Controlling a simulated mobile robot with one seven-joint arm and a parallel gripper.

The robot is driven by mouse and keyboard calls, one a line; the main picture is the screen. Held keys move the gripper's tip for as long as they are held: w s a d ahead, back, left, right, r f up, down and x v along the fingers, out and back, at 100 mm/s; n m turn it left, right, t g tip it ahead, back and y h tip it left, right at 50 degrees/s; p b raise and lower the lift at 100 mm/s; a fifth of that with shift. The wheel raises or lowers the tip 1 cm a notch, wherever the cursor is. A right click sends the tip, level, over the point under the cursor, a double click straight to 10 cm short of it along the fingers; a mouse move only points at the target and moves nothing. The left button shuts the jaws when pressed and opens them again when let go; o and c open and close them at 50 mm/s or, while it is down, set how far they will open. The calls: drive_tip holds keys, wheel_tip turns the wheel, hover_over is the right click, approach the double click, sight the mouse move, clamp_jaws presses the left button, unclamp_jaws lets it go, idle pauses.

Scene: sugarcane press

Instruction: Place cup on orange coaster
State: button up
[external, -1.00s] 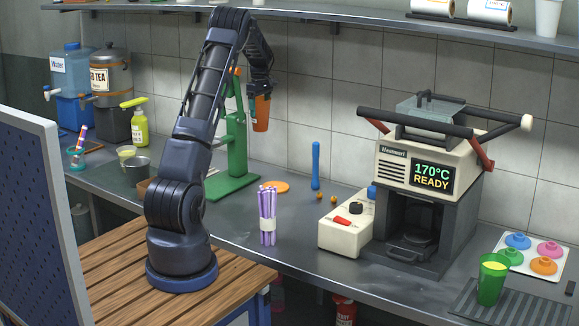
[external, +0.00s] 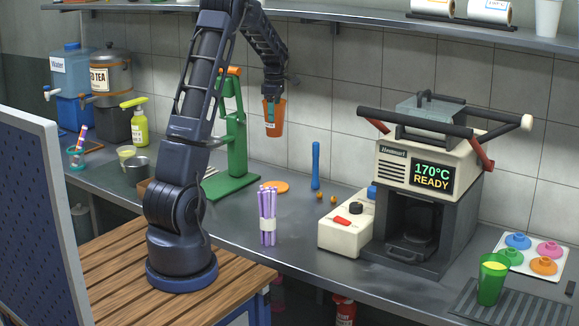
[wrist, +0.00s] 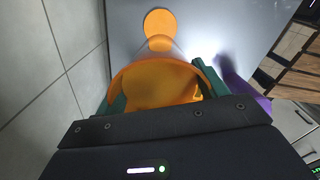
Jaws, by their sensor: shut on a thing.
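An orange cup (external: 274,122) is held upright in my gripper (external: 272,100), high above the counter. In the wrist view the cup (wrist: 160,85) fills the space between the two green fingers of my gripper (wrist: 158,92). The orange coaster (external: 276,187) lies flat on the counter, below the cup and clear of it. The coaster (wrist: 160,24) also shows beyond the cup in the wrist view, partly overlapped by the cup's clear-looking lower edge. Nothing lies on the coaster.
A green press stand (external: 233,150) is close to the left of the cup. A purple bundle of sticks (external: 268,216) stands in front of the coaster. A blue rod (external: 315,166) stands to its right, near a cream control box (external: 345,236). The tiled wall is behind.

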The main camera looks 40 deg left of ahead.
wheel_tip(320, 180, down, 20)
drive_tip(key=shift+r, duration=0.1)
idle(0.8)
drive_tip(key=o, duration=1.2)
drive_tip(key=shift+o, duration=0.2)
